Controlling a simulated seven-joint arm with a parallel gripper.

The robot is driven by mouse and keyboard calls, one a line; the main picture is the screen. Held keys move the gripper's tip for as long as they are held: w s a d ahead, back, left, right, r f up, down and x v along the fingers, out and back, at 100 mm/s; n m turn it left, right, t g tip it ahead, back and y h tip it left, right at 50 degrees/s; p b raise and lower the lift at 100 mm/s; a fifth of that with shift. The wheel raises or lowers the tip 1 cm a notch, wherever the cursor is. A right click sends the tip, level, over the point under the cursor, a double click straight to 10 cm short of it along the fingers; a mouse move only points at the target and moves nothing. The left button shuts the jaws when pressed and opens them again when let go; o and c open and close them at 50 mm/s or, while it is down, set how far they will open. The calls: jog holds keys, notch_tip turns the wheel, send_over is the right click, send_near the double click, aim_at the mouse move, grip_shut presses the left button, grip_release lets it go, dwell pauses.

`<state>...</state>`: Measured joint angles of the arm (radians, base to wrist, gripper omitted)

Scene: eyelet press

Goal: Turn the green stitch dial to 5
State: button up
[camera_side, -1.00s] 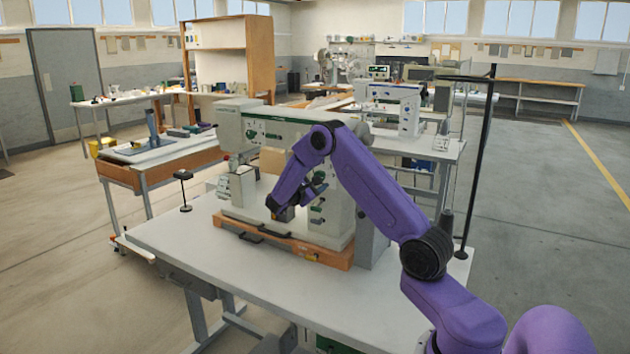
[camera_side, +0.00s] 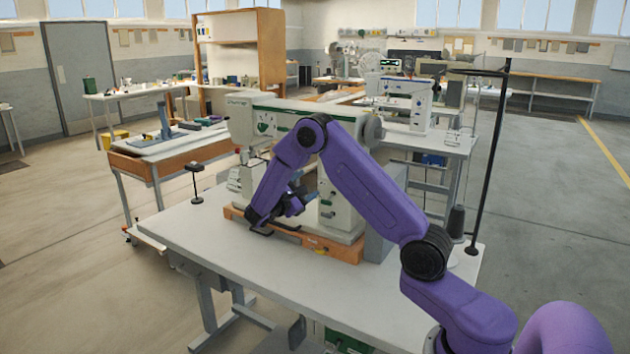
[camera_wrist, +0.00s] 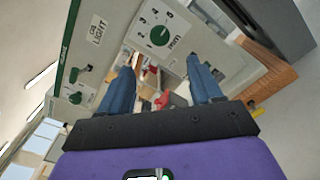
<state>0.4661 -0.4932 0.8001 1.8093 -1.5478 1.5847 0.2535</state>
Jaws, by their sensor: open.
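The green stitch dial (camera_wrist: 152,42) is a round knob on a white plate with numbers around it and "mm" beside it. It sits on the pale machine face in the wrist view. The number its pointer marks is too small to read. My gripper (camera_wrist: 163,62) is open and empty, its two blue fingers apart, with the dial just beyond and above the fingertips, not touching as far as I can tell. In the side view my gripper (camera_side: 294,203) is low in front of the sewing machine (camera_side: 290,122); which small green control there is the dial is unclear.
A plate reading "LIGHT" (camera_wrist: 97,30) and dark green controls (camera_wrist: 83,69) are left of the dial in the wrist view. The machine stands on an orange base (camera_side: 330,246) on a pale table (camera_side: 200,235). A thread stand (camera_side: 489,160) rises at the right.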

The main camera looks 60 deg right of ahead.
jog(key=shift+a, duration=2.7)
jog(key=s+a+n+y, duration=0.1)
jog(key=s+a+y, duration=0.8)
jog(key=s, duration=0.8)
jog(key=s+a+f+n+y, duration=0.1)
jog(key=s+a+n+y, duration=0.1)
jog(key=s+a+y, duration=0.7)
jog(key=s+a, duration=0.6)
jog(key=s, duration=0.2)
jog(key=shift+s+a+f+n, duration=0.15)
jog(key=shift+a+f+n, duration=0.05)
jog(key=shift+a+n, duration=0.15)
